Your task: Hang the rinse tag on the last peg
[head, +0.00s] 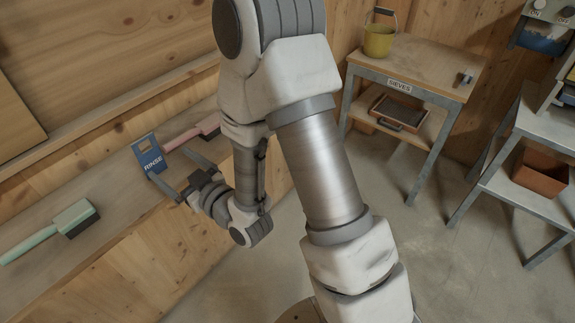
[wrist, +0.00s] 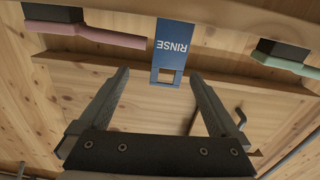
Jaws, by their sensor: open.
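The blue rinse tag (head: 153,160), with white RINSE lettering and a rectangular cut-out at one end, is on the wooden ledge at the left in the head view. In the wrist view the tag (wrist: 174,42) appears upside down at the top centre, its cut-out end towards me. My gripper (head: 168,163) is open beside the tag in the head view. In the wrist view my gripper (wrist: 160,73) has its fingers spread, with the tag's cut-out end near the gap between the tips. I see no contact, and nothing is held. I cannot identify the last peg for sure.
A pink-handled brush (head: 196,133) lies right of the tag, and a green brush (head: 50,232) lies left along the ledge (head: 110,213). A dark bent rod (wrist: 239,116) shows in the wrist view. A SIEVES table (head: 440,67) with a yellow bucket (head: 379,40) stands at the back right.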

